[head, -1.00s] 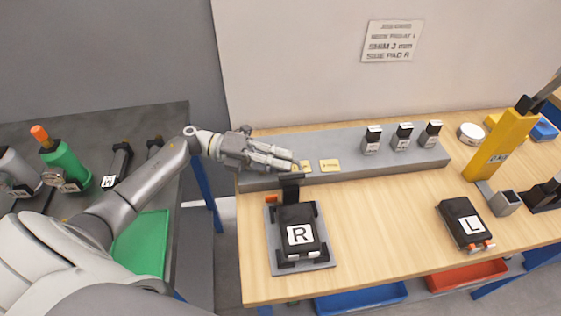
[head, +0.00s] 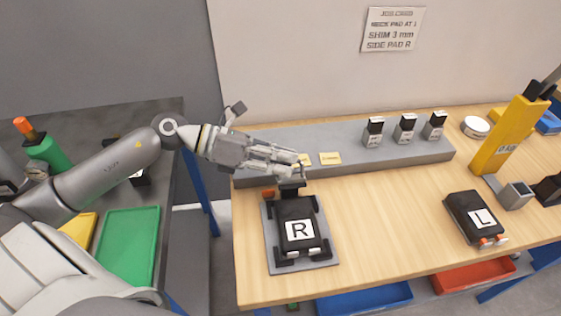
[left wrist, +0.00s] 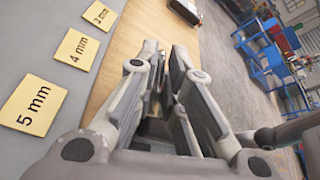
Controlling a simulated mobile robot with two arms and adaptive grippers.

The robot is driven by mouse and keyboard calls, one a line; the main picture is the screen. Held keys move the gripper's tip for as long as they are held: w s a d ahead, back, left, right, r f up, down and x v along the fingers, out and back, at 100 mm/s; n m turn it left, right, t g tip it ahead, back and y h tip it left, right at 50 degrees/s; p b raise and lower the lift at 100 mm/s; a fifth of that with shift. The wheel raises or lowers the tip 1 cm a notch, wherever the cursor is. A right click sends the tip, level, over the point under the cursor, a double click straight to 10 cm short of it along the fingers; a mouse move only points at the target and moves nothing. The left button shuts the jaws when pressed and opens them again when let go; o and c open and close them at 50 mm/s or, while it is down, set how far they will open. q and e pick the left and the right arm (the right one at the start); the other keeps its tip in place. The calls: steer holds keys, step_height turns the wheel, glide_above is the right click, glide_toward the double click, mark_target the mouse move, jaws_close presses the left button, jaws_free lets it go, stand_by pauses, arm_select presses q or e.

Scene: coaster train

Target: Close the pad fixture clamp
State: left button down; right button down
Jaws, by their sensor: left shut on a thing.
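The pad fixture (head: 330,262) is a grey plate near the bench's left front corner. A black pad marked R (head: 299,231) lies in it, between black corner holders. The black clamp (head: 291,187) stands at the fixture's back edge, with a small orange part (head: 268,194) to its left. My left gripper (head: 297,166) reaches in from the left and is shut on the clamp's upper part, which its fingers mostly hide. In the left wrist view, the fingers (left wrist: 165,75) are close together and what they hold is hardly visible. My right gripper is not in view.
A grey raised ledge (head: 345,150) with yellow thickness labels (head: 329,158) and several small black-topped blocks (head: 405,128) runs behind the fixture. A black pad marked L (head: 475,218) and a yellow tool (head: 506,135) are on the right. The bench middle is clear.

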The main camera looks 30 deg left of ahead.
mark_target(282, 181)
arm_select(q)
steer(key=m+b, duration=0.1)
steer(key=s+d+m+t+y+b, duration=0.1)
steer(key=m+b, duration=0.1)
steer(key=shift+s+f+y, duration=0.25)
steer(key=shift+f+y, duration=0.05)
steer(key=shift+f, duration=0.05)
steer(key=shift+s+d+m+t+y+b, duration=0.15)
steer(key=shift+s+d+m+t+b, duration=0.05)
steer(key=shift+m+t+b, duration=0.3)
steer(key=shift+s+d+m+t+y+b, duration=0.2)
steer(key=shift+m+t+b, duration=0.2)
steer(key=shift+m+b, duration=0.15)
steer(key=c, duration=1.6)
jaws_free()
steer(key=shift+a+f, duration=0.1)
steer(key=shift+o, duration=0.2)
steer(key=shift+s, duration=0.15)
steer(key=v, duration=1.1)
steer(key=shift+s+a, duration=0.2)
steer(key=shift+a, duration=0.1)
steer(key=shift+r, duration=0.2)
